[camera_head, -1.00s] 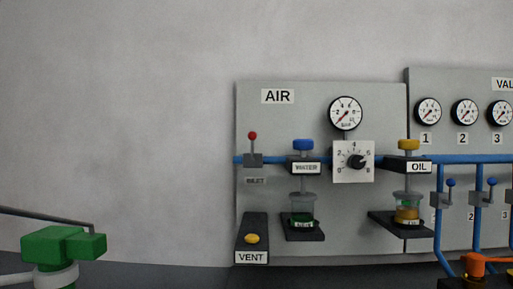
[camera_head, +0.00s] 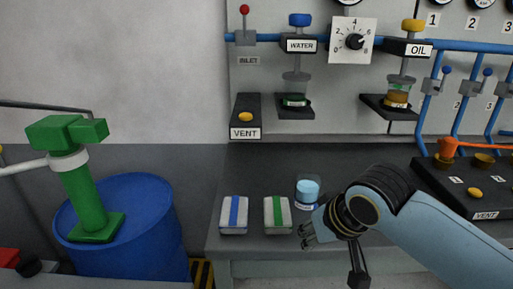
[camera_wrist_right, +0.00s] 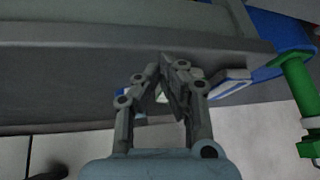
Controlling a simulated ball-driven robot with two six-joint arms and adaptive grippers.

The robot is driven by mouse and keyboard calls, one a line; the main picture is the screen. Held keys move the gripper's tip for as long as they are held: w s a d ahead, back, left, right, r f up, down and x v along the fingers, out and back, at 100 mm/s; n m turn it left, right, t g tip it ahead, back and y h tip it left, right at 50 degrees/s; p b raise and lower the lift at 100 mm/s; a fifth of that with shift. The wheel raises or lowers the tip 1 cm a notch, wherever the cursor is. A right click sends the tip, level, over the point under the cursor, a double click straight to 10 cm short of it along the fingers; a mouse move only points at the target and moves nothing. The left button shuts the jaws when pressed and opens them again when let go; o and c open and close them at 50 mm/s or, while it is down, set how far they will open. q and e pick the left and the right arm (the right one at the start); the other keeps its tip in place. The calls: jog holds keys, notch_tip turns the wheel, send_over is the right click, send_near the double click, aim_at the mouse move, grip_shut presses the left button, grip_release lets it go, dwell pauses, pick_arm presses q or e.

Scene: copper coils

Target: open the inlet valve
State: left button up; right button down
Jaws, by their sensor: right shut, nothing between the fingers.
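The inlet valve (camera_head: 245,37) sits at the left end of the blue pipe on the grey wall panel in the head view. My right gripper (camera_head: 303,234) is low over the front of the bench, well below and to the right of the valve, touching nothing that I can make out. In the right wrist view its fingers (camera_wrist_right: 168,65) are together and empty. The valve does not show in the wrist view. My left gripper is out of view.
Two pale boxes, one with a blue stripe (camera_head: 234,215) and one with a green stripe (camera_head: 278,215), and a jar (camera_head: 307,192) lie near the gripper. A blue drum (camera_head: 135,225) stands left.

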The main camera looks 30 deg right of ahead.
aim_at(245, 23)
jog(key=w+d+r+m+t, duration=0.3)
jog(key=w+r+m, duration=0.1)
jog(key=w+r, duration=0.55)
jog(key=w+d+r+m+t, duration=0.2)
jog(key=w+d+r+m, duration=0.1)
jog(key=w+r, duration=0.65)
jog(key=w+d+r+m+t, duration=0.1)
jog(key=r+m, duration=0.1)
jog(key=r, duration=0.5)
jog(key=w+d+r+m+t, duration=0.1)
jog(key=r+m, duration=0.1)
jog(key=r, duration=0.5)
jog(key=w+d+r+m+t+y, duration=0.1)
jog(key=r+m, duration=0.2)
jog(key=r, duration=0.5)
jog(key=shift+d+t, duration=0.25)
jog(key=shift+t, duration=0.05)
jog(key=shift+p, duration=0.3)
jog(key=r+p+x, duration=0.1)
jog(key=p+x, duration=0.1)
jog(key=x, duration=1.1)
jog(key=shift+w, duration=0.55)
jog(key=shift+a, duration=0.15)
